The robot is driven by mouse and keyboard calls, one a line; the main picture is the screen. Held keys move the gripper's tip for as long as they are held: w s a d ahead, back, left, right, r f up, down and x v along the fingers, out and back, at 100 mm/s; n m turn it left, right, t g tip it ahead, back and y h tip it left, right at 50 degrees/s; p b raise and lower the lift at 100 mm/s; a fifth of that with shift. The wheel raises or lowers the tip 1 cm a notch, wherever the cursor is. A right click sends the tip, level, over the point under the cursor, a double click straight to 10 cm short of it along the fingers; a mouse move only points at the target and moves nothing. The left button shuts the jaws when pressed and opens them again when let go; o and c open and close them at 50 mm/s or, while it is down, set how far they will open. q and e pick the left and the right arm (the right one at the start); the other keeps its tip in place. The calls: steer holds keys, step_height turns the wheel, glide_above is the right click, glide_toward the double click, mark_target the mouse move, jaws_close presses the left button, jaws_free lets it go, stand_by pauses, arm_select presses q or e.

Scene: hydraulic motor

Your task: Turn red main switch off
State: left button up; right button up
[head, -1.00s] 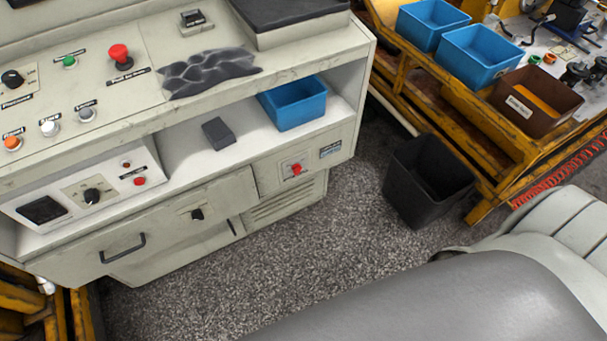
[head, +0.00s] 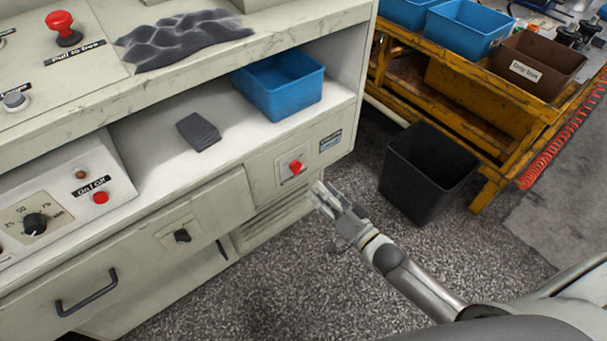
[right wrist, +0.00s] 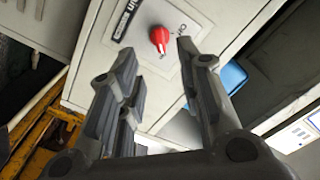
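The red main switch (head: 296,167) is a small red rotary knob on a light square plate, on the right front panel of the cabinet, below the shelf. It also shows in the right wrist view (right wrist: 159,37), ahead of the fingers and between their lines. My right gripper (head: 322,192) is just below and right of the switch in the head view, apart from it. In the right wrist view the two fingers (right wrist: 155,75) are spread open with nothing between them. My left gripper is not in view.
A blue bin (head: 280,85) and a dark grey block (head: 198,132) stand on the shelf above. A black waste bin (head: 425,170) stands on the floor to the right, before a yellow cart (head: 460,125). A black drawer handle (head: 87,293) sticks out at lower left.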

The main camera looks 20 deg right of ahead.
mark_target(300, 171)
steer(key=b+x, duration=0.1)
steer(key=x, duration=0.7)
steer(key=shift+w+a+f, duration=0.1)
steer(key=shift+w+f, duration=0.05)
steer(key=shift+w, duration=0.1)
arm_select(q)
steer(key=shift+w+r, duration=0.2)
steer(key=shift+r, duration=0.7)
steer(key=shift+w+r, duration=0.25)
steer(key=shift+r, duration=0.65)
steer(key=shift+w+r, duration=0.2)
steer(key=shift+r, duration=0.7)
arm_select(e)
steer(key=shift+w+a, duration=0.2)
steer(key=shift+w, duration=0.3)
jaws_close()
